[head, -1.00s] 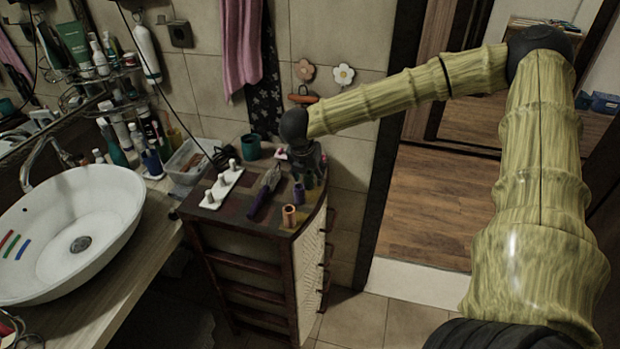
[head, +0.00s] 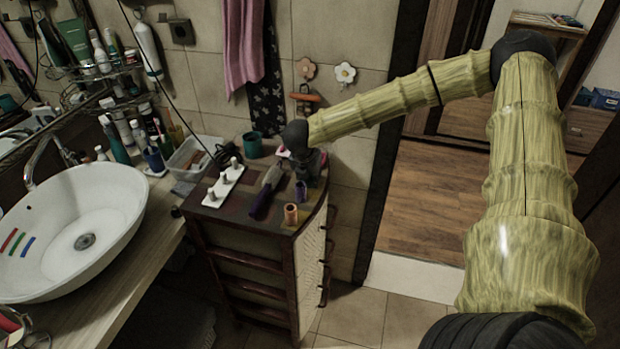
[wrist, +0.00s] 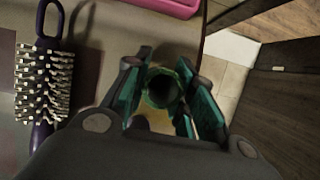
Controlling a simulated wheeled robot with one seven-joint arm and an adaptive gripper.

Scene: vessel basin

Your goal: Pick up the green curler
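The green curler (wrist: 162,88) shows in the wrist view as a dark green tube seen end-on, with its open end towards the camera. My gripper (wrist: 163,72) has its teal-padded fingers on the left and right sides of it. The gaps are too narrow and dark to tell whether the pads touch the curler. In the head view my gripper (head: 305,165) is low over the right part of the cabinet top (head: 228,208) and hides the green curler there.
A purple curler (head: 301,191) and an orange curler (head: 291,214) stand close to my gripper. A purple hairbrush (wrist: 44,78) lies to its left. A white holder (head: 223,186), a teal cup (head: 252,144) and a pink item (wrist: 170,4) are nearby. The wall is behind.

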